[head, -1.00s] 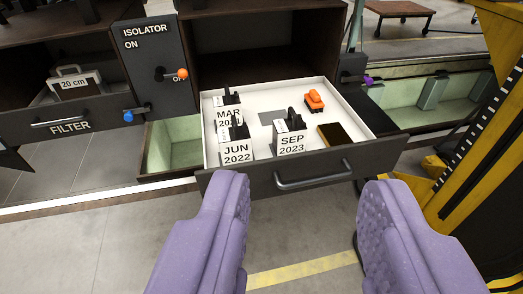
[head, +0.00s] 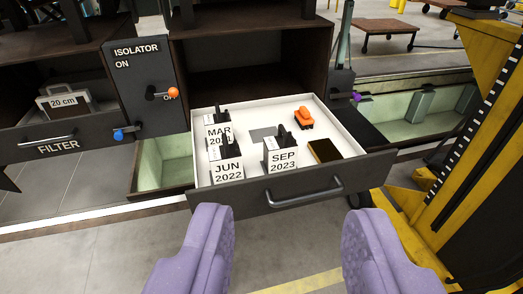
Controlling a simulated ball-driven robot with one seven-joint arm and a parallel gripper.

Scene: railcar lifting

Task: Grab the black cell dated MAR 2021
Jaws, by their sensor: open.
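The black cell labelled MAR with a partly covered year (head: 218,133) stands at the back left of an open white-lined drawer (head: 340,147). A cell labelled JUN 2022 (head: 227,171) stands in front of it and hides part of its label. A cell labelled SEP 2023 (head: 282,160) stands to the right, near the drawer front. Each cell has a dark upright piece on top. My gripper (head: 286,222) has two purple fingers, wide apart with nothing between them. It is in front of the drawer, apart from the cells.
An orange object (head: 304,118) and a dark flat block (head: 324,151) lie in the drawer's right part. The isolator panel (head: 146,85) with an orange-knobbed lever stands at left. A yellow frame (head: 455,150) stands at right. The drawer handle (head: 305,193) sticks out in front.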

